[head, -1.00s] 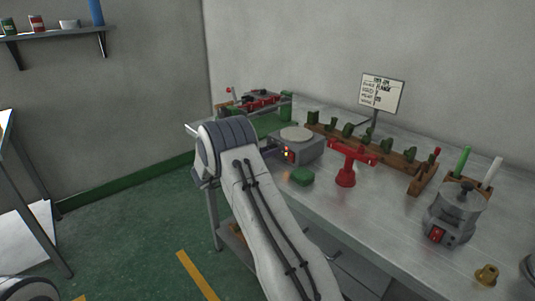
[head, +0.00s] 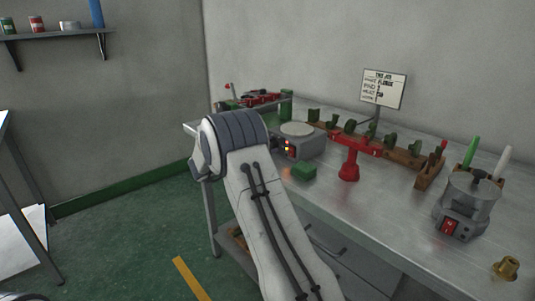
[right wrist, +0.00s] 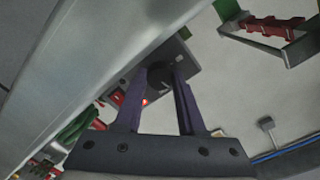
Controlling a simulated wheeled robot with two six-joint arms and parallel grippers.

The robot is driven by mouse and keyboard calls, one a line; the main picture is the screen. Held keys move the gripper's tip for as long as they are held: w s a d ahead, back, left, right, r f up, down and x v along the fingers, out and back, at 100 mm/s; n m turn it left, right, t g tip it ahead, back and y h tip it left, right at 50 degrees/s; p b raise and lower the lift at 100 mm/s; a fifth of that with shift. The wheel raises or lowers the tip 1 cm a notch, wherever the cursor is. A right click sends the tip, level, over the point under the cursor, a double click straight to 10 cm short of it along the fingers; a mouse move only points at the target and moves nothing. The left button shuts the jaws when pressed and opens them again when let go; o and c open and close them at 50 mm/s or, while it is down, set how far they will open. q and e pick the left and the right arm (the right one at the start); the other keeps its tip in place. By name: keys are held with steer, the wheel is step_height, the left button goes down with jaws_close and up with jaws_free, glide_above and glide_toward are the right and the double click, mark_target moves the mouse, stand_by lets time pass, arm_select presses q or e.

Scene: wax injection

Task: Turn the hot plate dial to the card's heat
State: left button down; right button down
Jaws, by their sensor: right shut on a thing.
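The hot plate (head: 312,146) is a grey box with a pale round top and a red light on its front, at the bench's back left. The card (head: 383,88) is a white sign on a stand behind it. It names a flange and has a heat line, but I cannot read the value surely. In the right wrist view, my right gripper (right wrist: 161,84) is shut on a dark round dial (right wrist: 160,72) on the hot plate's grey face. In the head view my right forearm hides the dial and the fingertips. My left gripper is not in view.
A wooden rack (head: 402,157) with green pieces runs along the back. A grey pot (head: 468,208) and brass piece (head: 506,268) are at right.

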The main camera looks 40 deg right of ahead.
steer(key=m+b, duration=0.5)
steer(key=shift+f+b, duration=0.3)
steer(key=shift+f, duration=0.05)
steer(key=shift+r+m+t+b, duration=0.2)
steer(key=shift+m+t+b, duration=0.1)
steer(key=shift+m+b, duration=1.15)
steer(key=c, duration=0.5)
jaws_free()
steer(key=shift+r, duration=0.1)
steer(key=shift+a, duration=0.15)
steer(key=s+a+p, duration=0.1)
steer(key=a, duration=0.9)
steer(key=shift+r, duration=0.3)
steer(key=shift+s+a, duration=0.1)
